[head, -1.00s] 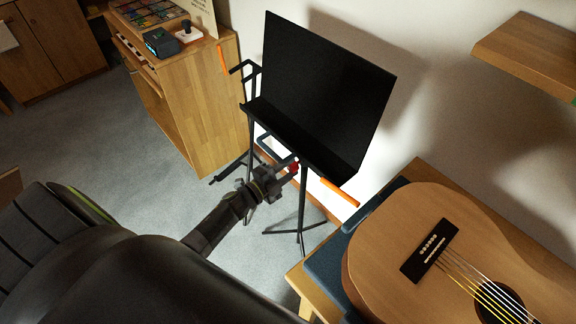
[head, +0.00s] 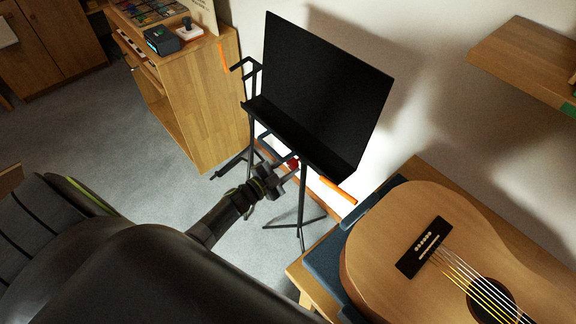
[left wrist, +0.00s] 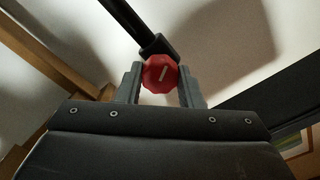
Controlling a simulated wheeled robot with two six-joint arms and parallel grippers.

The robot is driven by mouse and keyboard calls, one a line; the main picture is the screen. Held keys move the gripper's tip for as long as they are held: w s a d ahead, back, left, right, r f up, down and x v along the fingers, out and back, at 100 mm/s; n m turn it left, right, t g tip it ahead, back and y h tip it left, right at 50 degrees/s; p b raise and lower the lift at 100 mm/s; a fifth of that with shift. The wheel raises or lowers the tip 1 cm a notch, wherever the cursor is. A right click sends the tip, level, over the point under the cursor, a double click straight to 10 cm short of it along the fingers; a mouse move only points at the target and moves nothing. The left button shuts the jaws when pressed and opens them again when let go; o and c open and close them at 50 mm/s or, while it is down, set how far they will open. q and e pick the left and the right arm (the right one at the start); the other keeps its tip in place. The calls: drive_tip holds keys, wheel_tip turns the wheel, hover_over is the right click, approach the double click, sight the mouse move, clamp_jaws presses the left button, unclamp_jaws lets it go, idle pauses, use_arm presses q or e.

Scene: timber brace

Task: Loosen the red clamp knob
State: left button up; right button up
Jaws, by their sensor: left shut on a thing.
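The red clamp knob (left wrist: 160,74) sits between the two fingers of my left gripper (left wrist: 160,90) in the left wrist view, with a pale line on its face slanting up to the right. The gripper is shut on it. In the head view the knob (head: 293,164) shows as a small red spot below the black music stand (head: 325,90), on the stand's post. My left gripper (head: 285,172) reaches it from the lower left. A dark tube (left wrist: 125,20) runs up from behind the knob. My right gripper is not in view.
A guitar (head: 440,240) lies on a blue-topped wooden bench (head: 330,262) at the right. A wooden cabinet (head: 205,110) stands at the left behind the stand. A wooden shelf (head: 525,60) is on the wall. Orange handles (head: 338,190) show by the stand.

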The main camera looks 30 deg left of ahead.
use_arm(q)
drive_tip(key=o, duration=1)
drive_tip(key=shift+c, duration=0.2)
drive_tip(key=shift+s, duration=0.1)
drive_tip(key=v, duration=1.7)
drive_tip(key=shift+a+b, duration=0.15)
drive_tip(key=shift+b, duration=0.3)
drive_tip(key=shift+s+f, duration=0.1)
